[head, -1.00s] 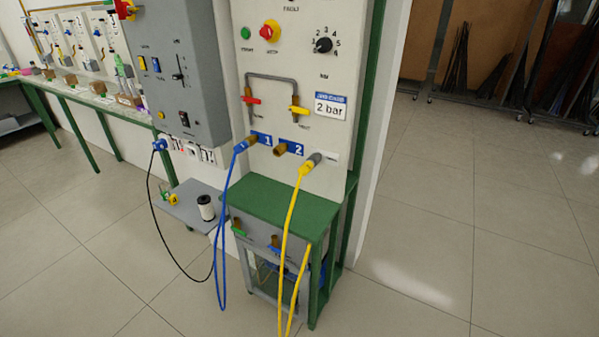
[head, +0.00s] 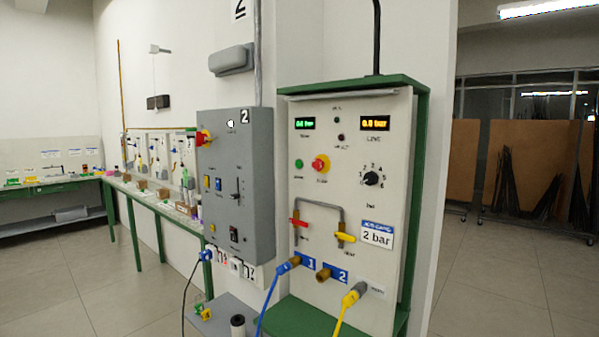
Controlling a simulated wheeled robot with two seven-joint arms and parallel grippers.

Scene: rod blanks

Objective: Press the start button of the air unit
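The air unit (head: 375,225) is a pale upright panel with a green frame, standing in the middle right of the head view. A black dial (head: 371,178) is to the right. Neither of my grippers shows in this view.
A grey control box (head: 238,185) is on the wall left of the unit. A green-legged bench (head: 150,207) runs along the left wall. Open floor (head: 490,270) lies right.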

